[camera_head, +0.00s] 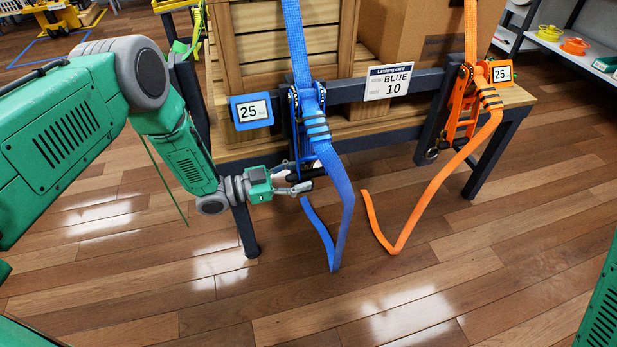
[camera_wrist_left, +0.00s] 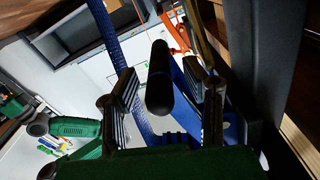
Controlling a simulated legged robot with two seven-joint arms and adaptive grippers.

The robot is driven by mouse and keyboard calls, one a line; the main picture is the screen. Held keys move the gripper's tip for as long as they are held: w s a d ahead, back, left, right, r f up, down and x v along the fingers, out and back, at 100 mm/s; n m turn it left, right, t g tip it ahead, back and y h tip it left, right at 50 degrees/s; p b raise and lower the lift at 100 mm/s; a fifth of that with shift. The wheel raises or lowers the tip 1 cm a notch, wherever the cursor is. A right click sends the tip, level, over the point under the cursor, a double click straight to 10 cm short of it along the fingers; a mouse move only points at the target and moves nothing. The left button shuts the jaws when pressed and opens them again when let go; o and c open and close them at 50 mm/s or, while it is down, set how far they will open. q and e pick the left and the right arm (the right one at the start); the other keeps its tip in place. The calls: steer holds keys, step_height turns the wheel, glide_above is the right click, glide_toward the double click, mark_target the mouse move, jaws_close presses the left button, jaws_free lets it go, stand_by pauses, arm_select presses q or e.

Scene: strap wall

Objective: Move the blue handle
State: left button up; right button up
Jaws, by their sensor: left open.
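The blue ratchet (camera_head: 309,125) hangs on the dark rail, with a blue strap (camera_head: 343,190) threaded through it. Its handle points down and ends in a black grip (camera_head: 310,173). My left gripper (camera_head: 303,187) is at this lower end, coming in from the left. In the left wrist view, the open fingers (camera_wrist_left: 167,95) stand on either side of the black grip (camera_wrist_left: 158,80), with a visible gap on each side. How deep the grip sits between them is hard to tell. My right gripper is out of view.
A orange ratchet (camera_head: 461,105) with an orange strap (camera_head: 432,190) hangs farther right. A card (camera_head: 388,82) reads "BLUE 10". Table legs stand nearby; the floor in front is clear.

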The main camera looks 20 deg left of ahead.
arm_select(q)
steer(key=shift+x, duration=0.85)
steer(key=shift+w+d, duration=0.15)
jaws_close()
steer(key=s+d+n+p, duration=0.1)
steer(key=s+d+r+n+p, duration=0.1)
steer(key=s, duration=0.1)
steer(key=s+d+r+n+p, duration=0.1)
steer(key=shift+s, duration=0.25)
